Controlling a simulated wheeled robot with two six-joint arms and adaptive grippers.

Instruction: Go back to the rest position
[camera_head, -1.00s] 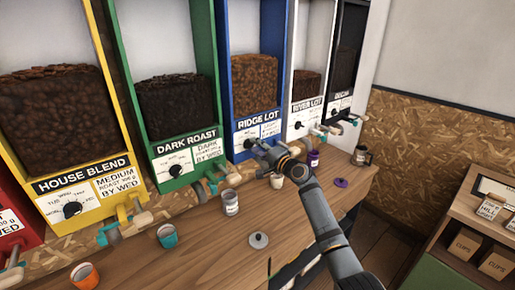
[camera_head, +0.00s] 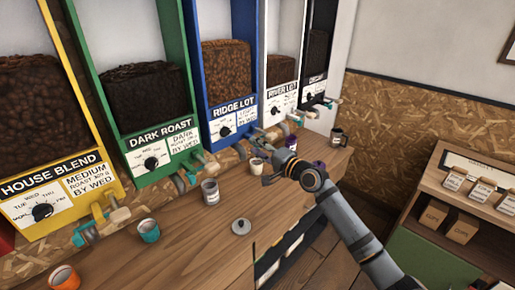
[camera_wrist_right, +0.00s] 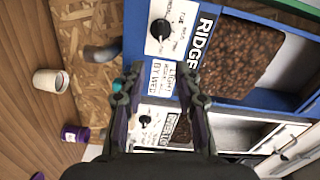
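My right arm comes in from the lower right in the head view. Its gripper (camera_head: 270,172) is over the counter in front of the Ridge Lot and River Lot dispensers. In the right wrist view the two fingers (camera_wrist_right: 156,88) are apart, with nothing held between them. The blue Ridge Lot dispenser (camera_head: 235,113) and the white River Lot dispenser (camera_head: 282,102) show behind the gripper. A white cup (camera_head: 257,164) stands beside the gripper; it also shows in the right wrist view (camera_wrist_right: 52,80). My left gripper is out of view.
On the wooden counter (camera_head: 190,255) stand a grey cup (camera_head: 211,192), a teal cup (camera_head: 149,231), an orange cup (camera_head: 64,279) and a loose grey lid (camera_head: 241,226). A shelf with bags (camera_head: 455,205) is at right.

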